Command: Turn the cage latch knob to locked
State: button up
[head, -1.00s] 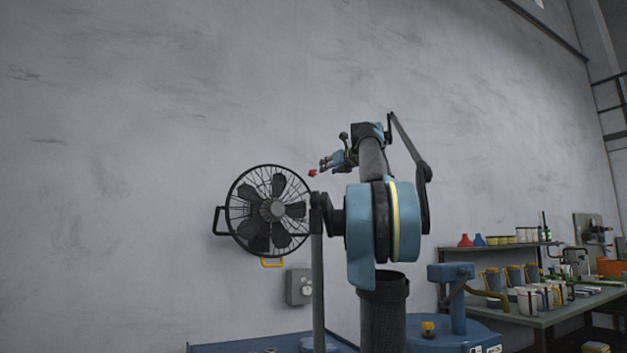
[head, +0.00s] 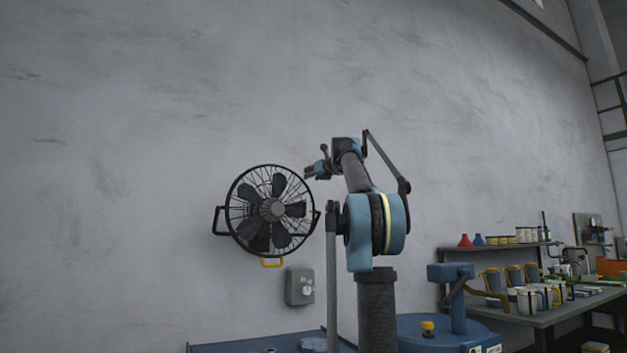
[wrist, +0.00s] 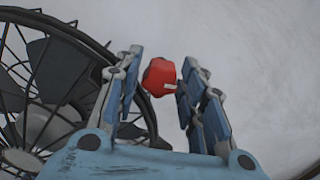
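The red latch knob (wrist: 158,74) with a small white mark shows in the wrist view at the rim of the black fan cage (wrist: 84,42). It sits between the two fingers of my gripper (wrist: 161,62), nearer the tips. The fingers are apart; a gap shows on the left of the knob, and on the right the finger is very close to it. I cannot tell whether they touch. In the head view my gripper (head: 311,172) is at the upper right of the fan cage (head: 236,190), and the knob is hidden behind it.
A grey wall box (head: 300,287) with a dial is below the fan. A yellow handle (head: 271,263) hangs under the cage. A workbench (head: 560,313) with cups stands at the right. The wall above is clear.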

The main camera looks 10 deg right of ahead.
jog(key=shift+w+a, duration=0.1)
jog(key=shift+w, duration=0.25)
